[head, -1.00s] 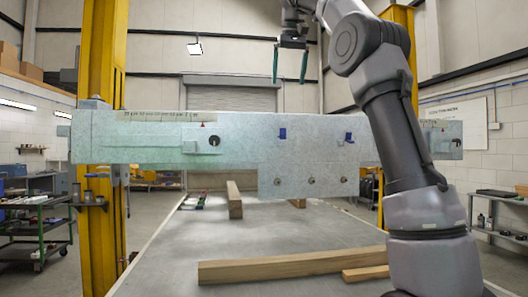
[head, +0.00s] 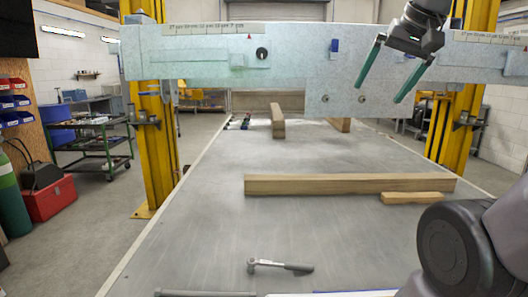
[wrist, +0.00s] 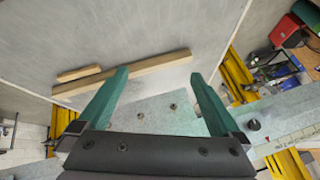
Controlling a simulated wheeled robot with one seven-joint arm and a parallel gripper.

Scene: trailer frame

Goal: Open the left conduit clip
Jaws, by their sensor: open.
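The left conduit clip appears as a small blue piece (head: 334,48) on the front face of the pale speckled beam (head: 200,55). Whether it is open or shut is too small to tell. The second blue clip is not visible now; my arm and gripper cover that part of the beam. My gripper (head: 379,93) has two long green fingers spread apart, with nothing between them. It is in front of the beam's right part, to the right of the left clip. In the wrist view, my gripper (wrist: 162,100) is open over the beam's bolt heads (wrist: 173,107).
Yellow posts (head: 155,130) stand at both sides of the beam. Below is a grey table (head: 220,210) with a long wooden bar (head: 340,184), a short one (head: 412,198) and a ratchet wrench (head: 280,266).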

